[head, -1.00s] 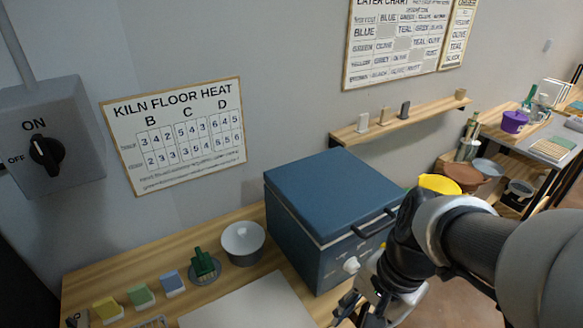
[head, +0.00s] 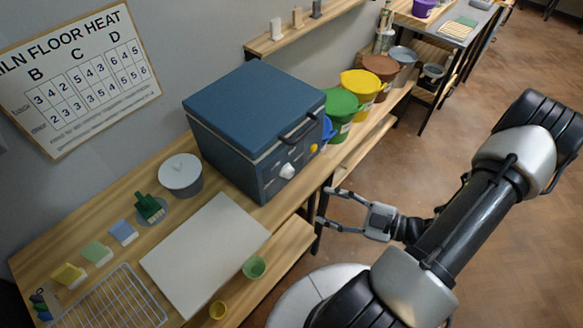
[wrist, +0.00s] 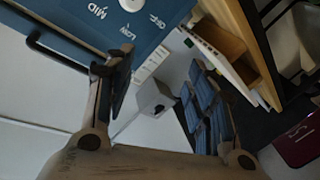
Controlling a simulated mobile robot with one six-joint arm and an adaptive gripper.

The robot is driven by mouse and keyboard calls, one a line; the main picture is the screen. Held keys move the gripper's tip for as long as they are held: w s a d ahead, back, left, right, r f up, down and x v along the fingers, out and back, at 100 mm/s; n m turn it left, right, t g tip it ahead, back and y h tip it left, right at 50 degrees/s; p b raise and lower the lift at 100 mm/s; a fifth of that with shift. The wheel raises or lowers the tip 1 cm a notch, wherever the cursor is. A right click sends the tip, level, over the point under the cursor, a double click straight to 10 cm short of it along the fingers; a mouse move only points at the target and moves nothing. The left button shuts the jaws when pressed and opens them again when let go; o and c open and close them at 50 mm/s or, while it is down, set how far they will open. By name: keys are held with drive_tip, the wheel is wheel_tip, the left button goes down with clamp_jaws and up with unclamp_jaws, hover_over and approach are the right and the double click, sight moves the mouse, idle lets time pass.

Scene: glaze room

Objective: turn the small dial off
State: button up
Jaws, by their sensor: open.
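The blue kiln (head: 255,125) stands on the wooden bench with its lid shut. A white dial (head: 288,171) and a smaller yellow knob (head: 314,148) are on its front. In the wrist view, a white round dial (wrist: 131,5) sits at the top edge on a blue panel, near lettering MID, LOW and OFF; its pointer cannot be made out. My gripper (head: 328,207) is open and empty, in front of the kiln and below its dials, apart from them. Its fingers (wrist: 165,80) also show in the wrist view, with nothing between them.
A dark handle (head: 300,130) juts from the kiln's front. Green (head: 340,112) and yellow (head: 362,88) buckets stand behind it on the right. A white board (head: 205,250) and wire rack (head: 110,300) lie on the bench. Floor is open to the right.

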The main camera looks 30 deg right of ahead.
sight(292, 173)
drive_tip(key=s+d+f+m+t+h, duration=0.1)
drive_tip(key=d+f+m+t+h, duration=0.25)
drive_tip(key=m, duration=0.55)
drive_tip(key=shift+h, duration=0.35)
drive_tip(key=b+x, duration=0.2)
drive_tip(key=x, duration=1.5)
drive_tip(key=shift+w+r, duration=0.1)
drive_tip(key=shift+w, duration=0.05)
drive_tip(key=shift+c, duration=0.2)
drive_tip(key=c, duration=1)
